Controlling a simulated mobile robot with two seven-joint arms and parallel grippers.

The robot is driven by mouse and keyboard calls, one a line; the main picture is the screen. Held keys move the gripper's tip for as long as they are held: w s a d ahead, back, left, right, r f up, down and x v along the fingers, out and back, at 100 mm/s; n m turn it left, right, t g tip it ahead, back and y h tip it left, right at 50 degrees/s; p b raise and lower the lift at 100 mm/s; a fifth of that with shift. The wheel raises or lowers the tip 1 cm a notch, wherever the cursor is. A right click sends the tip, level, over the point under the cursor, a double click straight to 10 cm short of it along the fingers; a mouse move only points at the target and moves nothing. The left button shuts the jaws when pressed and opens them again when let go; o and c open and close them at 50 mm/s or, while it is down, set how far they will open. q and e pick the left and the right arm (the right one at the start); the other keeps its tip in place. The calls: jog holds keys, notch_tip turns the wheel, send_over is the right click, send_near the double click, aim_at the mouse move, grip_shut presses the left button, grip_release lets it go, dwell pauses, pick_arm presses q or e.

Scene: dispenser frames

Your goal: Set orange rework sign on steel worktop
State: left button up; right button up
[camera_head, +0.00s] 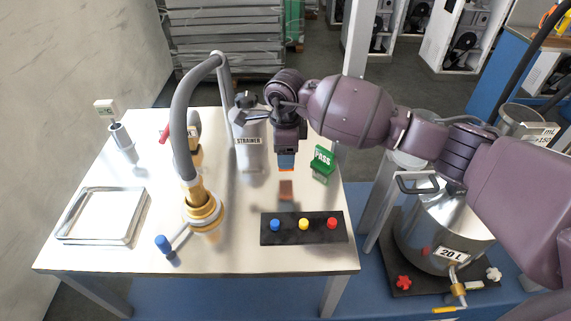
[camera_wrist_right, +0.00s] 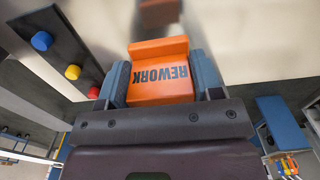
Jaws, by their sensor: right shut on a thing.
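My right gripper (camera_head: 286,165) reaches in from the right over the steel worktop (camera_head: 115,258). In the right wrist view the gripper (camera_wrist_right: 163,82) is shut on the orange rework sign (camera_wrist_right: 160,88), with a blue finger on each side. The dark REWORK lettering shows upside down. In the head view only a small orange bit of the sign (camera_head: 286,169) shows below the gripper. A brownish reflection lies on the steel apart from it, so the sign appears held above the surface. My left gripper is not in view.
A green PASS sign (camera_head: 323,161) stands just right of the gripper, and a strainer canister (camera_head: 249,152) just left. A black button panel (camera_head: 303,228) lies in front. A brass tap with grey hose (camera_head: 202,210) and a metal tray (camera_head: 68,238) are further left.

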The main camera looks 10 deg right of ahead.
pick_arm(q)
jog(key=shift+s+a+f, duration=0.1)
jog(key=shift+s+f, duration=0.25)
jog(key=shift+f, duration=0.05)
pick_arm(e)
jog(key=shift+f, duration=2.25)
jog(key=shift+f, duration=0.15)
jog(key=o, duration=0.9)
jog(key=shift+o, duration=0.2)
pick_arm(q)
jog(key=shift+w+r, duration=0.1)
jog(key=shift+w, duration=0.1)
pick_arm(e)
jog(key=shift+r, duration=0.35)
notch_tip(320, 180, up, 12)
jog(key=shift+f, duration=0.2)
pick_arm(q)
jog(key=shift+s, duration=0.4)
